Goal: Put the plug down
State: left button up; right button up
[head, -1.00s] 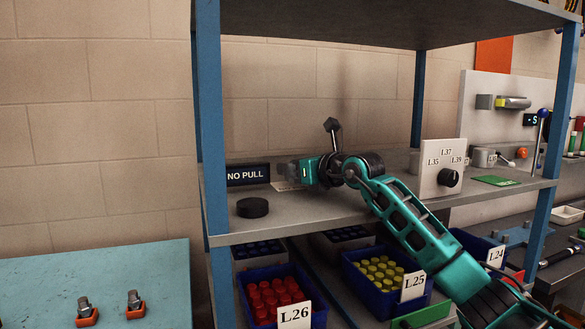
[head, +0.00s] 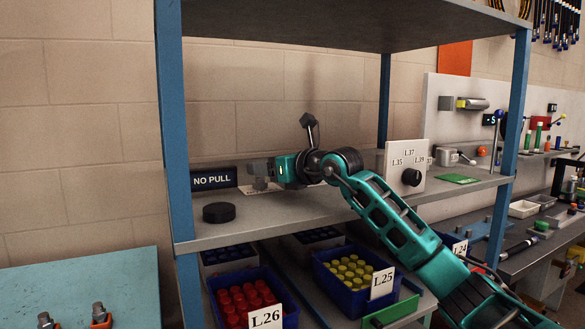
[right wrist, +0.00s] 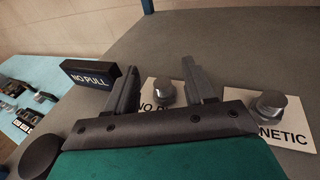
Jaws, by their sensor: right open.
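A short grey cylindrical plug (right wrist: 165,92) stands on a white card lettered "NO P…" (right wrist: 154,112) on the shelf board. My right gripper (right wrist: 160,70) is open, with one finger on either side of this plug in the right wrist view. A gap shows between the plug and the fingers. A second grey plug (right wrist: 268,104) stands on a card reading "…NETIC" (right wrist: 292,125), right of the gripper. My left gripper is not in view.
A NO PULL sign (head: 213,178) and a black disc (head: 218,212) are left of the gripper. A knob panel (head: 405,165) stands to the right. Bins L26 (head: 266,318) and L25 (head: 382,283) are below. Blue shelf posts frame the space.

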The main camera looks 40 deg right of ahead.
jog(key=b+v, duration=0.2)
jog(key=v, duration=0.6)
jog(key=shift+s+f+b, duration=0.15)
jog(key=shift+s+b, duration=0.05)
jog(key=shift+b, duration=0.2)
jog(key=shift+s+r, duration=0.25)
jog(key=shift+s, duration=0.25)
